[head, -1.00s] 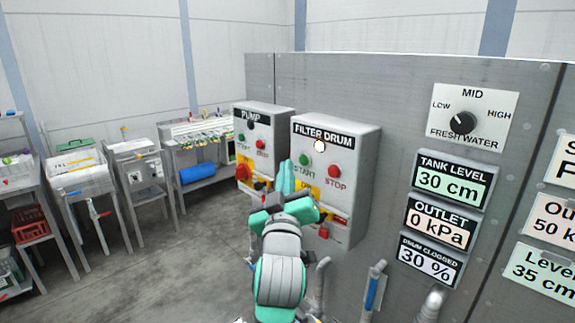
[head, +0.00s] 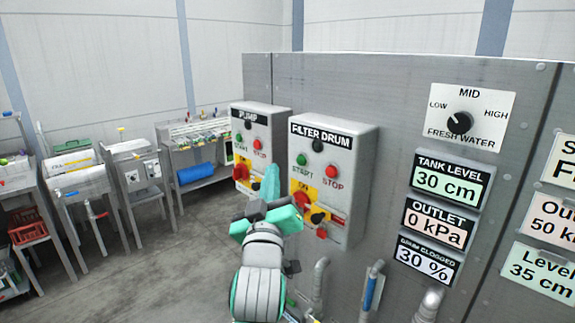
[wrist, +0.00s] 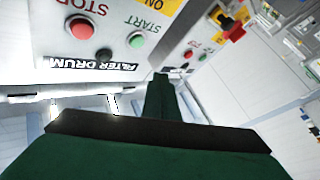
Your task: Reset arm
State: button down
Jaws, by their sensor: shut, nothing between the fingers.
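My gripper (head: 271,183) is shut and empty, in front of the panel between the PUMP box (head: 262,150) and the FILTER DRUM box (head: 333,180). In the wrist view my gripper (wrist: 162,80) points into the gap between the two boxes. The FILTER DRUM box has a green START button (head: 301,160), a red STOP button (head: 331,171) and a dark lamp (head: 317,146). Its red and yellow switch (head: 303,200) is partly behind my gripper in the head view. The PUMP box has a red rotary switch (head: 240,173).
The grey panel (head: 390,110) carries a FRESH WATER knob (head: 459,123) between LOW and MID, and displays reading tank level 30 cm (head: 448,183), outlet 0 kPa and drum clogged 30 %. Pipes (head: 320,285) rise below.

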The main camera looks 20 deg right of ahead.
jog(key=s+a+f+n+y, duration=0.1)
jog(key=a+f+y, duration=0.15)
jog(key=f, duration=0.85)
jog(key=s+a+f+n+y, duration=0.15)
jog(key=a+f, duration=0.25)
jog(key=f, duration=0.7)
jog(key=s+a+f+y, duration=0.1)
jog(key=s+a+f, duration=0.2)
jog(key=s+f, duration=0.35)
jog(key=s+a+f+y, duration=0.15)
jog(key=s+f, duration=0.25)
jog(key=f, duration=0.5)
jog(key=s+a+f+g+y, duration=0.1)
jog(key=s+a+f, duration=0.25)
jog(key=s, duration=0.35)
jog(key=s+a+f+g+y, duration=0.1)
jog(key=s+a+f, duration=0.2)
jog(key=s+f, duration=0.3)
jog(key=s+a+m+g, duration=0.1)
jog(key=s+a+m, duration=0.2)
jog(key=s, duration=1.4)
jog(key=shift+s+a+f+g+y, duration=0.35)
jog(key=shift+s+a+g+y, duration=0.05)
jog(key=shift+y, duration=0.05)
